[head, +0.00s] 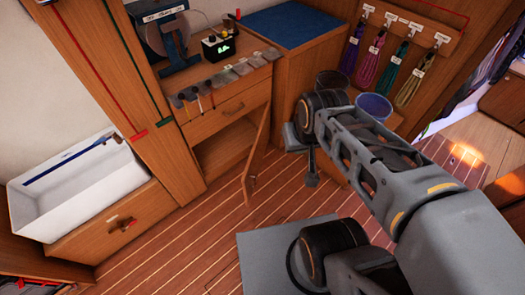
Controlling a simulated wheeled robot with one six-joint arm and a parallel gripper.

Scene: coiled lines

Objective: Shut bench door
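The bench door (258,150) is a wooden panel under the bench's drawer (228,108). It stands open, swung out toward the room from the right side of the cupboard opening (222,155). A small handle (251,182) shows near its lower part. My gripper (311,180) hangs at the end of my arm, to the right of the door and apart from it in the picture. Its fingers are small and dark here, and I cannot tell if they are open or shut. I see nothing held in it.
A white bin (70,185) stands at left. A blue bucket (373,107) is behind my arm. The striped floor (200,220) before the door is clear.

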